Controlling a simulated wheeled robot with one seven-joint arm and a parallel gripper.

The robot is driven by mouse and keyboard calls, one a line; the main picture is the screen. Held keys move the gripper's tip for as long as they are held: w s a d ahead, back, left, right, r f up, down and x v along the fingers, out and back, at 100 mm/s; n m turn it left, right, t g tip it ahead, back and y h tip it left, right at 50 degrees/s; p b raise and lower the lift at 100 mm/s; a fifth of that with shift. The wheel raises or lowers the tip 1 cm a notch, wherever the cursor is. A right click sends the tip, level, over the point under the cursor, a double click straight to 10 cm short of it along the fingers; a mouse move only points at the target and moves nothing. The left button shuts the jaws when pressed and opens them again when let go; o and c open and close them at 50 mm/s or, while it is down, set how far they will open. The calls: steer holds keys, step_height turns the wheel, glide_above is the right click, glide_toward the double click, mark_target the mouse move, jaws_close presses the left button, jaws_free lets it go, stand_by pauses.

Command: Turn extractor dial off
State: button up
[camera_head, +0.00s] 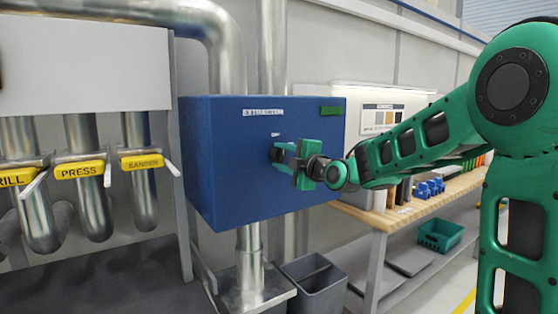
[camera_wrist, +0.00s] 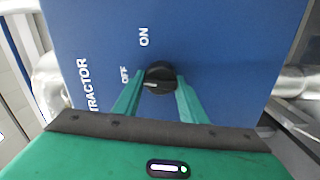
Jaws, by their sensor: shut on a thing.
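The extractor dial (camera_head: 276,155) is a round black knob on the front of the blue extractor box (camera_head: 230,185). In the wrist view the dial (camera_wrist: 160,72) sits between my green fingers, with "ON" (camera_wrist: 143,37) printed above it and "OFF" (camera_wrist: 124,74) to its left. A pale mark shows on the dial's lower left part; I cannot tell exactly where it points. My gripper (camera_head: 282,151) is shut on the dial, one finger on each side of it. In the wrist view my gripper (camera_wrist: 160,82) hides part of the dial's edges.
Yellow-labelled handles, PRESS (camera_head: 79,170) and SANDER (camera_head: 141,162) among them, hang on metal ducts at the left. A wooden workbench (camera_head: 405,212) with tools stands at the right, behind my arm. A grey bin (camera_head: 315,283) stands below the box.

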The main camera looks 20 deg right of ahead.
steer(key=shift+a+f+n, duration=0.15)
steer(key=shift+f+n, duration=0.1)
steer(key=shift+n, duration=0.45)
steer(key=shift+f, duration=0.1)
steer(key=o, duration=1.1)
steer(key=shift+c, duration=0.2)
steer(key=shift+r, duration=0.2)
steer(key=shift+s+d, duration=0.3)
steer(key=shift+s, duration=0.3)
steer(key=v, duration=0.9)
steer(key=shift+s, duration=0.2)
steer(key=shift+f, duration=0.1)
